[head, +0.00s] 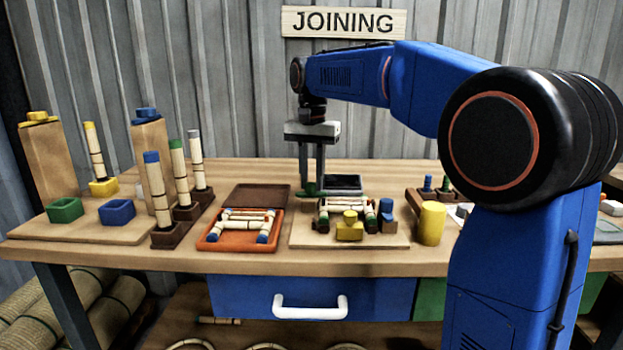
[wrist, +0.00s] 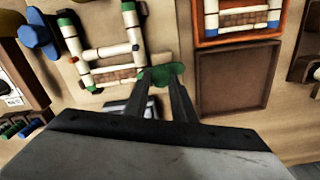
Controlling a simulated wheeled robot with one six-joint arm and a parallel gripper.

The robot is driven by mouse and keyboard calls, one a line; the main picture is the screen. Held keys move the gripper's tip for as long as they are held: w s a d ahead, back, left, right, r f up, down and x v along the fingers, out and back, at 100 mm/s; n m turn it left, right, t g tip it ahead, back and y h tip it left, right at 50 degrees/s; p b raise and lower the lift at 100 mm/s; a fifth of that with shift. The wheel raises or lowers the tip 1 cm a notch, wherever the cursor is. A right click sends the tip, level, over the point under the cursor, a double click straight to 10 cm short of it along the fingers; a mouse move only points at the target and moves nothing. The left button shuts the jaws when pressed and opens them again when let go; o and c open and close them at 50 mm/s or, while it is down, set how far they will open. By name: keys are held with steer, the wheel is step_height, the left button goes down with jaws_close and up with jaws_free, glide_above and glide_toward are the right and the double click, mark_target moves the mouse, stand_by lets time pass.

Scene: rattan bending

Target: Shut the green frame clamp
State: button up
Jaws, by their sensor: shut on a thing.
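The green frame clamp (head: 305,188) is at the back left corner of the jig board (head: 300,235). In the wrist view its green top (wrist: 165,73) shows between my fingertips, beside a corner of the rattan frame (wrist: 108,54). My gripper (head: 312,186) points straight down from above and is shut on the green clamp; its fingers also show in the wrist view (wrist: 164,84). The rattan frame lies on the jig board, with pale poles and brown bands. The clamp's lower part is hidden, and I cannot tell how far closed it is.
A yellow clamp (head: 349,230) and a blue clamp (head: 387,209) stand at the board's front and right. An orange tray (head: 212,241) with rattan pieces and a flat brown tray (head: 261,195) lie left. A dark open box (head: 345,184) sits behind. A yellow cylinder (head: 431,224) stands right.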

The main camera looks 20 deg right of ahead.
mark_target(312, 183)
steer(key=shift+m, duration=0.6)
steer(key=o, duration=1.1)
steer(key=shift+c, duration=0.2)
step_height(312, 183, up, 18)
steer(key=shift+f, duration=0.25)
